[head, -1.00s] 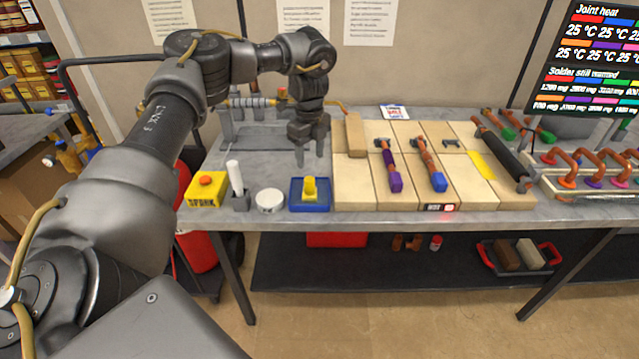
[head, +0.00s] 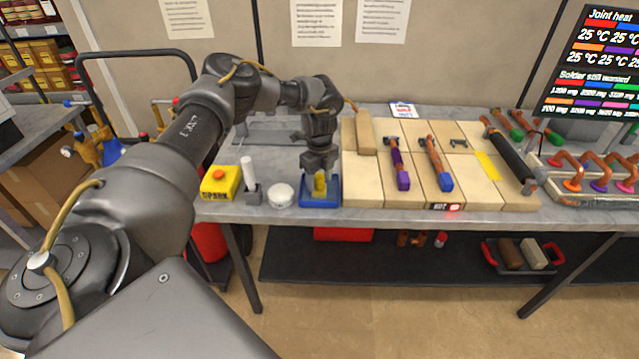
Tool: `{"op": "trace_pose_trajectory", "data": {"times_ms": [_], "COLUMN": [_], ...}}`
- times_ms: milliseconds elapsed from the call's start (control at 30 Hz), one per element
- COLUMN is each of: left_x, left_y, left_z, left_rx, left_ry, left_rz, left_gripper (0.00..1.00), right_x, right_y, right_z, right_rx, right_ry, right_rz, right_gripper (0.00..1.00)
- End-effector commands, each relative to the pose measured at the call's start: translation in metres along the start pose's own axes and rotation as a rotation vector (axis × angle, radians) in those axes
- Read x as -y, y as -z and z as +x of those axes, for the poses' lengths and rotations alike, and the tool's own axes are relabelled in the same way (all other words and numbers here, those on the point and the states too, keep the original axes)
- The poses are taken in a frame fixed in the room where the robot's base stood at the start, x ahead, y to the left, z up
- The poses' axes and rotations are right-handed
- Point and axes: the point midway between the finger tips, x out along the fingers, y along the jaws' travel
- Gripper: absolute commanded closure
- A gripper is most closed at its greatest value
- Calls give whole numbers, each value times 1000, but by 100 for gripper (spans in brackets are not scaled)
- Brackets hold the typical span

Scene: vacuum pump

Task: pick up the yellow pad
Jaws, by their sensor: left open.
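The yellow pad (head: 320,187) stands upright in a blue tray (head: 320,204) near the front edge of the workbench. My left gripper (head: 320,178) points down right over the tray. Its jaws are open, with a finger on either side of the pad's upper part. Whether the fingers touch the pad cannot be told. The gripper hides the back of the tray and part of the pad. My right gripper is out of view.
Left of the tray are a white round tin (head: 281,196), a white stick in a dark holder (head: 252,187) and a yellow spark box (head: 220,183). Pale boards (head: 361,183) with copper pipe pieces lie close on the right.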

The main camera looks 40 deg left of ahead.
Motion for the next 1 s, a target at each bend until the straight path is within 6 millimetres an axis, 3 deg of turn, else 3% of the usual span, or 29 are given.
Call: {"op": "trace_pose_trajectory", "data": {"times_ms": [333, 700, 1000], "left_x": [0, 0, 0], "left_y": [0, 0, 0], "left_z": [9, 8, 7], "left_rx": [1, 1, 0], "left_ry": [0, 0, 1], "left_rz": [-1, 0, 0], "left_gripper": [48, 96, 96], "right_x": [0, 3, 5], "right_y": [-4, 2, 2], "right_z": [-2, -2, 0], "right_rx": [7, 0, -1], "right_ry": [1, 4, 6], "right_rz": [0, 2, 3], "right_gripper": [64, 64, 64]}}
